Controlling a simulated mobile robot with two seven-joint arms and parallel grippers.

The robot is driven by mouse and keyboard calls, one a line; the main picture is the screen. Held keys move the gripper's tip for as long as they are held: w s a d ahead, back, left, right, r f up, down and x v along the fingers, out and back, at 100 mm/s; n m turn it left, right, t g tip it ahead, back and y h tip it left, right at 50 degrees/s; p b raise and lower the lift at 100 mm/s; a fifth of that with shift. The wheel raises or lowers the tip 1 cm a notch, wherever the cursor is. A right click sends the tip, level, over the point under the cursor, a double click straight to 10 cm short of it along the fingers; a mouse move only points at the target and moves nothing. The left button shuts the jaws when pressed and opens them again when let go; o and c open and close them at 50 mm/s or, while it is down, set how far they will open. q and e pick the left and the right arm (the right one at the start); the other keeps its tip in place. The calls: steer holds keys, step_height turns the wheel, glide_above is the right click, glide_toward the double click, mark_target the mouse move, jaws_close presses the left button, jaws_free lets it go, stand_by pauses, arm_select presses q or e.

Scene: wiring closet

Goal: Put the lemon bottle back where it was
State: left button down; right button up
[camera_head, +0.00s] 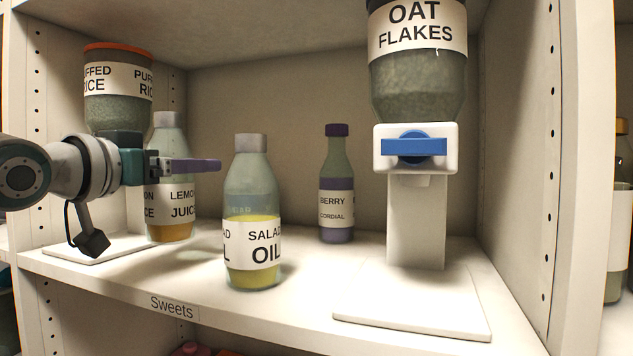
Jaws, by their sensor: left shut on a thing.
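The lemon bottle (172,229), with a grey cap, a "LEMON JUICE" label and amber liquid low inside, is upright at the left of the shelf. My left gripper (185,165) comes in from the left and is shut on it just above the label. One purple finger shows in front of the bottle; the other finger is hidden. The bottle's base is at or just above the shelf board; I cannot tell whether it touches. My right gripper is not in view.
A salad oil bottle (252,254) stands to the right, nearer the front edge. A berry cordial bottle (336,190) stands farther back. A puffed rice dispenser (118,105) is at left, an oat flakes dispenser (416,200) at right. The shelf edge (172,307) reads "Sweets".

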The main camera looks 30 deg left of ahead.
mark_target(185, 188)
arm_select(q)
step_height(185, 188, down, 2)
steer(key=shift+f+p, duration=0.25)
steer(key=shift+p, duration=0.2)
steer(key=shift+f, duration=0.3)
